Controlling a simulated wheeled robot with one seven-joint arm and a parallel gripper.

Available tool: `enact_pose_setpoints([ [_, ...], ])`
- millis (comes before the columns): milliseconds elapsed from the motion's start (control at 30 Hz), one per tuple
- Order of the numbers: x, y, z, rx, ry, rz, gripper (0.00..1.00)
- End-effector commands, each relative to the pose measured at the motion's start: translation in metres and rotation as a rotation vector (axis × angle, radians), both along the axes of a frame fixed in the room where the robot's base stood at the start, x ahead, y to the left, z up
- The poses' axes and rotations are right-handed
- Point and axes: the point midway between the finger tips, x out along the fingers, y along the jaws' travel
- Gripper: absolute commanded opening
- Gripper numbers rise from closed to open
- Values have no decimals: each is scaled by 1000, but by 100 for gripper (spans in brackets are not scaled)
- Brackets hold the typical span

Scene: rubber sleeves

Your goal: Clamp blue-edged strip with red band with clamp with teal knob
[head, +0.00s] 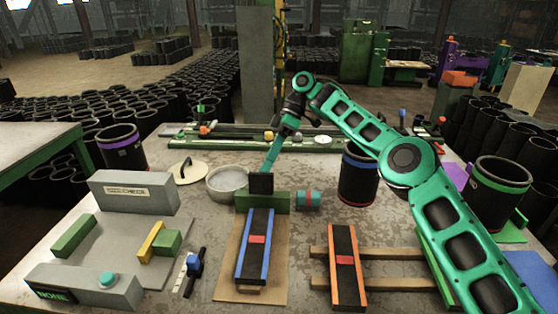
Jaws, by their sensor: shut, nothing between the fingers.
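The blue-edged strip (257,256) is dark with a red band across its middle. It lies lengthwise on a tan board at the front centre. At its far end stands a green block (277,202) with a dark block (261,183) above it. A teal knob with a red stripe (308,200) sits at the green block's right side; these look like the clamp. Whether the clamp presses on the strip cannot be told. My gripper (268,166) is shut, its slim teal end pointing down just behind the dark block. I cannot tell whether they touch.
An orange-edged strip (345,266) lies across wooden rails to the right. A grey bowl (228,183) stands left of my gripper. A grey fixture with a teal button (107,279) is at front left. A black sleeve (358,177) stands behind the knob, near my arm.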

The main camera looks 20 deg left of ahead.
Motion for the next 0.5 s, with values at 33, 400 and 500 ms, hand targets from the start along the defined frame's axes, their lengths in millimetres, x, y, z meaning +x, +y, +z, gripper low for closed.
enact_pose_setpoints([
  [33,1,-2,0,0,-1,-1,0],
  [400,2,-7,0,1,-10,-7,0],
  [500,0,-7,1,5,-25,-6,0],
])
